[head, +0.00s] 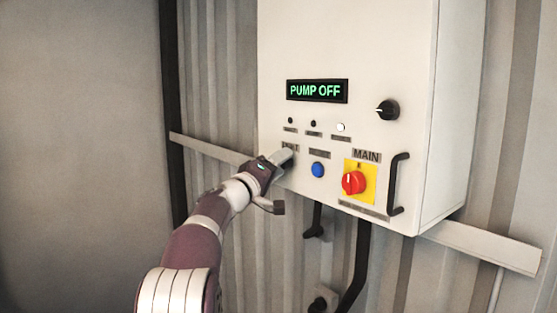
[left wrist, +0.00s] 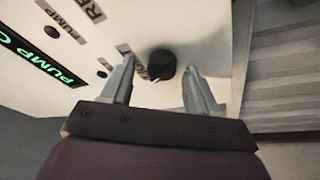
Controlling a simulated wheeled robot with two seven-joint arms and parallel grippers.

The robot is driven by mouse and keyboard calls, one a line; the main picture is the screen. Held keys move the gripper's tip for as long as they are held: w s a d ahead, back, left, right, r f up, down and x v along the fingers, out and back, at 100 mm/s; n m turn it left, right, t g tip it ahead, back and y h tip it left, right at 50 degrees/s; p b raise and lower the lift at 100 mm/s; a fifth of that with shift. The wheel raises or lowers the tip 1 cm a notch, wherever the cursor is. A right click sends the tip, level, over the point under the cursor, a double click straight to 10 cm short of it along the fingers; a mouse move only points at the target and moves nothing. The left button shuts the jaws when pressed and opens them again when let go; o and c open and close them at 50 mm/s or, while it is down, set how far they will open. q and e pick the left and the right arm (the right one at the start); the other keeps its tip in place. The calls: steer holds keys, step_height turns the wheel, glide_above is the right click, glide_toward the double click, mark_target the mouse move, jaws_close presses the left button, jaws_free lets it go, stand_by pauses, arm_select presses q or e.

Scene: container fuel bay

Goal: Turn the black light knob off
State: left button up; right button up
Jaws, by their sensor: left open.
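The black light knob (left wrist: 161,64) shows in the left wrist view, round with a pale pointer mark, on the white panel beside a label partly covered by a finger. My left gripper (left wrist: 160,78) is open, with one finger on each side of the knob. I cannot tell whether the fingers touch it. In the head view my left gripper (head: 280,158) is at the lower left of the cabinet front, just below the light label, and mostly hides the knob. My right gripper is not in view.
The white cabinet (head: 385,45) carries a green "PUMP OFF" display (head: 317,91), another black knob (head: 387,110), a blue button (head: 318,170), a red main switch (head: 353,182) and a black handle (head: 398,184). Dark conduits hang below. A pale rail (head: 485,247) runs along the corrugated wall.

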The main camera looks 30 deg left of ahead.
arm_select(q)
steer(key=c, duration=1)
steer(key=shift+c, duration=0.2)
steer(key=shift+n, duration=0.3)
steer(key=shift+r+n+g+y+p, duration=0.25)
steer(key=shift+n+g+p, duration=0.35)
steer(key=shift+n+p, duration=1)
steer(key=shift+r+n+g+y+p, duration=0.1)
steer(key=shift+n+g+y+p, duration=0.45)
steer(key=shift+n, duration=1.7)
steer(key=shift+r+n+g+p, duration=0.2)
steer(key=shift+n+g+p, duration=0.45)
steer(key=shift+n+p, duration=1.15)
steer(key=shift+n, duration=0.25)
